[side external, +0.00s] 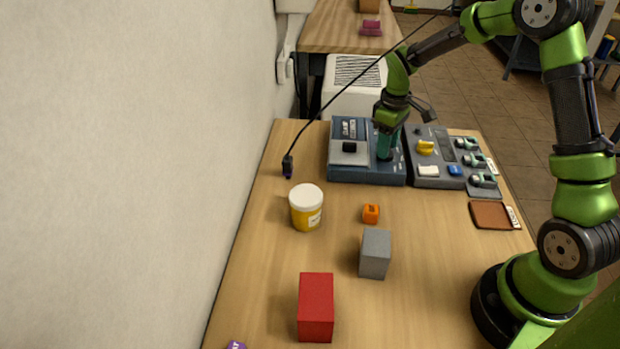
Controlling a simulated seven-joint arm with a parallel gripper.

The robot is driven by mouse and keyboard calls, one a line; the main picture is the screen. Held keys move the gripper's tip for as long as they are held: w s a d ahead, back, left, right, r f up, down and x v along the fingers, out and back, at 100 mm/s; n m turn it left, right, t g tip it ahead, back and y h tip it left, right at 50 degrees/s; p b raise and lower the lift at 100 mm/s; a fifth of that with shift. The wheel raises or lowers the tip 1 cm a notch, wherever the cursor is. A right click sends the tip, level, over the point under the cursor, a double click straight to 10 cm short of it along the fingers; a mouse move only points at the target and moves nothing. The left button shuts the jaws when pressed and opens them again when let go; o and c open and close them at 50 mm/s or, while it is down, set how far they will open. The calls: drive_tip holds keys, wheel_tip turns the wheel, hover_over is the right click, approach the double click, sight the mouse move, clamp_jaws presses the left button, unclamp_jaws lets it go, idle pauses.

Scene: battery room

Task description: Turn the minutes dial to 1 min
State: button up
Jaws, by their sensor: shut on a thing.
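The blue device (342,172) stands at the far end of the table, with a light plate and a black block (349,147) on its left half. My gripper (386,153) points down onto the right half of this device and is shut on what appears to be the minutes dial. The dial itself is hidden by the gripper, so its pointer and setting cannot be read. Markings on the panel are too small to read.
A grey panel (425,183) with a yellow knob (425,147) stands close to the right of the blue device. A yellow jar (306,213), orange piece (371,214), grey block (375,254), red block (316,308) and brown pad (490,215) lie nearer. A cable hangs at the left.

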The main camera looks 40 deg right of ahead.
drive_tip(key=shift+m, duration=2.8)
drive_tip(key=o, duration=1.1)
wheel_tip(320, 180, up, 17)
